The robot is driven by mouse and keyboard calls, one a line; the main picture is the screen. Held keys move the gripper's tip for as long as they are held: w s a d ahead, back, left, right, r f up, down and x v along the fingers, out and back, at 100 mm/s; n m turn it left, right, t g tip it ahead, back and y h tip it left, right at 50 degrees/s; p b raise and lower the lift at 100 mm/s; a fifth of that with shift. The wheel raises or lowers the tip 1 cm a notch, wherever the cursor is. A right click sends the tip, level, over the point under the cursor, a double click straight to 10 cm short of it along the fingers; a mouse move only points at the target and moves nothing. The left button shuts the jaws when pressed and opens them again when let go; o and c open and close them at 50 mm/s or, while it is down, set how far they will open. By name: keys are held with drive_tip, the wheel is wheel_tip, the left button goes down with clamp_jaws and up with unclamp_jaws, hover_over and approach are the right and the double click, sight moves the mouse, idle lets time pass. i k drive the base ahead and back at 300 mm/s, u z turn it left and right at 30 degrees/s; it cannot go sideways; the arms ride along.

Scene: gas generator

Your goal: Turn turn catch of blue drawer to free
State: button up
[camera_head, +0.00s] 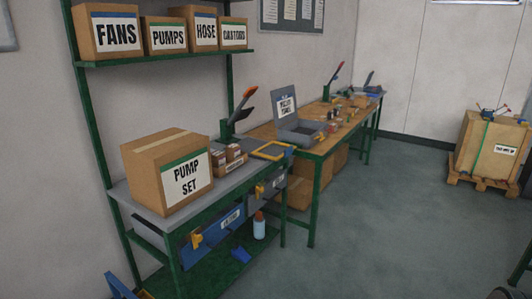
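The blue drawer (213,232) is under the near grey-topped bench (158,216), with a white label on the right part of its front. A yellow turn catch (197,240) sits at the left part of the drawer front. The catch is small in this view, so I cannot tell its exact turn position. The drawer looks shut. My gripper is not in view.
A grey drawer (279,186) with another yellow catch (259,191) is right of the blue drawer. A PUMP SET box (150,165) stands on the bench. A bottle (259,228) and small blue item (241,255) are below. Open floor (380,225) lies right.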

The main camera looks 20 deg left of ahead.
sight(196, 238)
drive_tip(key=i, duration=1.15)
drive_tip(key=u, duration=1.65)
drive_tip(key=i, duration=0.5)
drive_tip(key=u, duration=0.05)
